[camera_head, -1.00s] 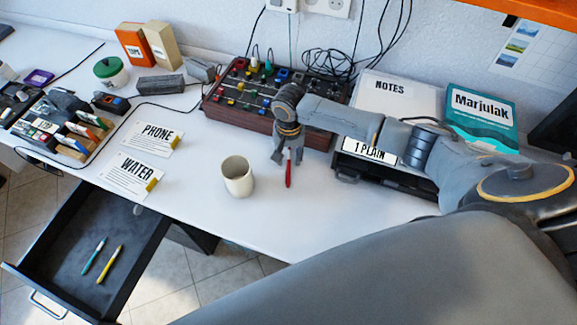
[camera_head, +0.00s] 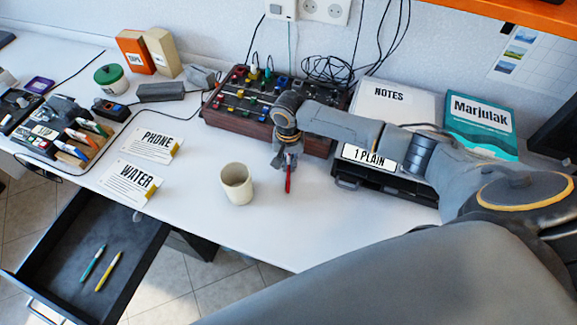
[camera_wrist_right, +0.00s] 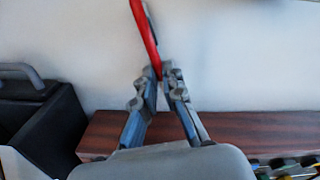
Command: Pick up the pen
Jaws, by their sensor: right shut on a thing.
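A red pen (camera_head: 288,180) is held by my right gripper (camera_head: 287,162) over the white desk. In the right wrist view the red pen (camera_wrist_right: 145,36) sticks out past the fingertips of my right gripper (camera_wrist_right: 158,75), which are closed on its end. The head view does not show clearly whether the pen touches the desk. A teal pen (camera_head: 94,264) and a yellow pen (camera_head: 108,271) lie in the open drawer at the lower left. My left gripper is not in view.
A beige mug (camera_head: 237,184) stands just left of the held pen. A mixer box (camera_head: 240,122) with wooden sides is behind the gripper. A black tray (camera_head: 385,178) labelled "1 PLAIN" is to the right. PHONE and WATER cards stand left; the front desk centre is clear.

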